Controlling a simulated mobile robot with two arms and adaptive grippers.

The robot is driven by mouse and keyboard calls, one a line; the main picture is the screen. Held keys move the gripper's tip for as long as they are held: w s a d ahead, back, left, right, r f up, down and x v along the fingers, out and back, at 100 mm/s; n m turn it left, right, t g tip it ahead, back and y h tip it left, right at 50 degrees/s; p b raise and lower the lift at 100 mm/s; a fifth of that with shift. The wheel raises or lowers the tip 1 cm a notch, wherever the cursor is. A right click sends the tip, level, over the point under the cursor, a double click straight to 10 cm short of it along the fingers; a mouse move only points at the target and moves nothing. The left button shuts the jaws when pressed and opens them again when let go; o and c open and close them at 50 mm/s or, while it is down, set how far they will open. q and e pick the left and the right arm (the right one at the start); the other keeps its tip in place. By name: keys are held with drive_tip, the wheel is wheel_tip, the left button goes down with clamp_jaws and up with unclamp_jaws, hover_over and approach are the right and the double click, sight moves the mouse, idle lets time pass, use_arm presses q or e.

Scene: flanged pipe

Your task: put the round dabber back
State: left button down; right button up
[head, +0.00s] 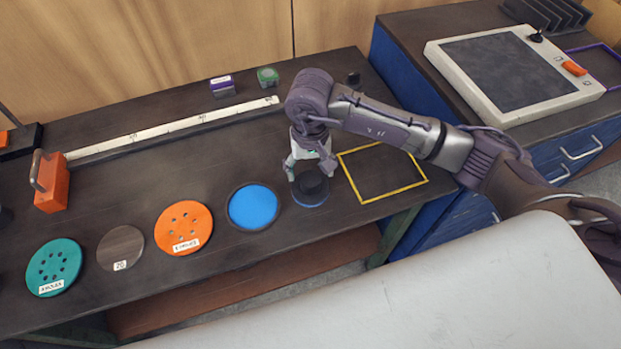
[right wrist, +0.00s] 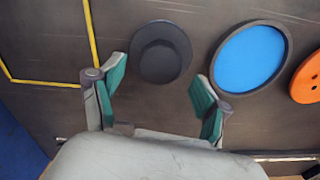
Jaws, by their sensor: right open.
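The round dabber, a black disc with a raised round knob, sits on the dark bench in the head view (head: 311,188). A thin blue edge shows along its near side. It also shows in the right wrist view (right wrist: 160,52). My right gripper (head: 310,167) is open above the dabber, one finger to each side. In the right wrist view the gripper (right wrist: 159,85) has the dabber just beyond and between its fingertips, with gaps at both sides. A blue round pad in a dark rim (head: 253,207) lies left of the dabber. My left gripper is not in view.
A yellow-outlined rectangle (head: 396,192) right of the dabber is empty. Orange (head: 184,228), brown (head: 121,248) and teal (head: 54,267) discs lie to the left. A white ruler (head: 172,127), an orange block (head: 52,186) and small blocks stand farther back.

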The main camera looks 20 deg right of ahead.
sight(310, 178)
wheel_tip(310, 178, up, 6)
drive_tip(key=shift+r+b, duration=0.25)
drive_tip(key=shift+b, duration=0.6)
drive_tip(key=shift+r, duration=0.75)
